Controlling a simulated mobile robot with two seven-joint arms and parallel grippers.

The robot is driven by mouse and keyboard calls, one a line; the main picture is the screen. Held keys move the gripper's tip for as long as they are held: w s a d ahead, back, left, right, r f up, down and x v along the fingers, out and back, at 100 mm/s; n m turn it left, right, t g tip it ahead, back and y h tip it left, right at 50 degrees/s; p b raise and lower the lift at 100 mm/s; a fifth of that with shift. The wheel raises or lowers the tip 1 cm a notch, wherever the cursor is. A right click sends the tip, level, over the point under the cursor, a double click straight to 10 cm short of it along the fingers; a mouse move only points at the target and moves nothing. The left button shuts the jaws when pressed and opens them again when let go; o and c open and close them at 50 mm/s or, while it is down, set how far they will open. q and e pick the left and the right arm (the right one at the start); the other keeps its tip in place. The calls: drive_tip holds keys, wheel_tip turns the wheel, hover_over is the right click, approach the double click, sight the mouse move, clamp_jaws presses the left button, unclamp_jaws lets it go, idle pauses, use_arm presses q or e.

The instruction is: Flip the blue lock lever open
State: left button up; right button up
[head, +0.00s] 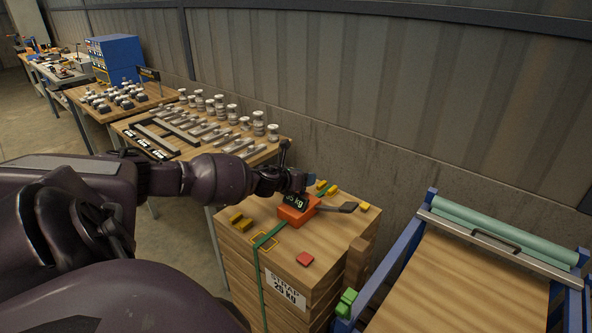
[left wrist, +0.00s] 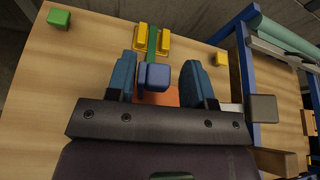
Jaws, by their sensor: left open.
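The blue lock lever (left wrist: 156,77) shows in the left wrist view as a blue block-ended piece between my left gripper's two fingers. My left gripper (left wrist: 160,78) is open, with one teal finger on each side of the lever; the gap looks smaller on the left, and I cannot tell whether either finger touches. Behind the lever is part of the orange tool (left wrist: 158,98). In the head view the orange tool (head: 292,216) sits on the crate top (head: 330,242) with a dark "35 kg" display. My left gripper (head: 308,181) is just above and behind it, hiding the lever there.
A green strap (head: 268,238) runs over the crate. Yellow blocks (head: 240,221) and a red block (head: 305,259) lie on top. A grey handle (head: 345,207) juts right from the tool. A blue-framed roller stand (head: 480,255) is at right, a wall behind.

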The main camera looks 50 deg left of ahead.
use_arm(q)
drive_tip(key=v, duration=1)
drive_tip(key=shift+s, duration=0.2)
drive_tip(key=shift+r, duration=0.15)
idle(0.3)
